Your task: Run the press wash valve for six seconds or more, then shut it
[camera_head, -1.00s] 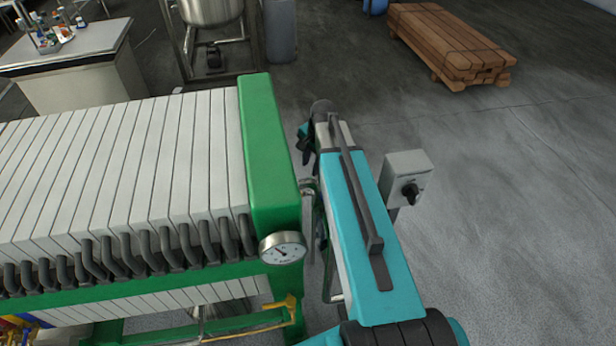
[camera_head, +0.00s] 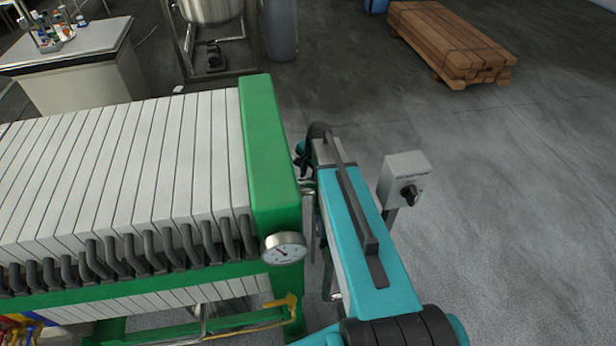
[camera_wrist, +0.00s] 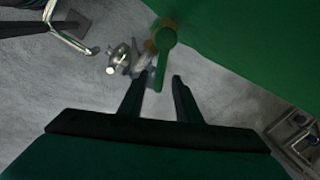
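In the wrist view a green valve lever (camera_wrist: 165,42) with a round hub sits ahead of my gripper (camera_wrist: 162,77). My two dark fingers are apart, and the lever's lower end shows between their tips. I cannot tell whether either finger touches it. A grey metal fitting (camera_wrist: 118,58) lies just left of the lever. In the head view the filter press (camera_head: 272,160) has a green end plate, and my arm is beside its right end. The valve lever is hidden there, and my gripper is mostly hidden behind my arm.
A round gauge (camera_head: 284,248) is on the press's front corner. A grey switch box (camera_head: 404,178) on a post stands close to the right of my arm. A timber stack (camera_head: 450,45) lies at the back right. The floor at right is clear.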

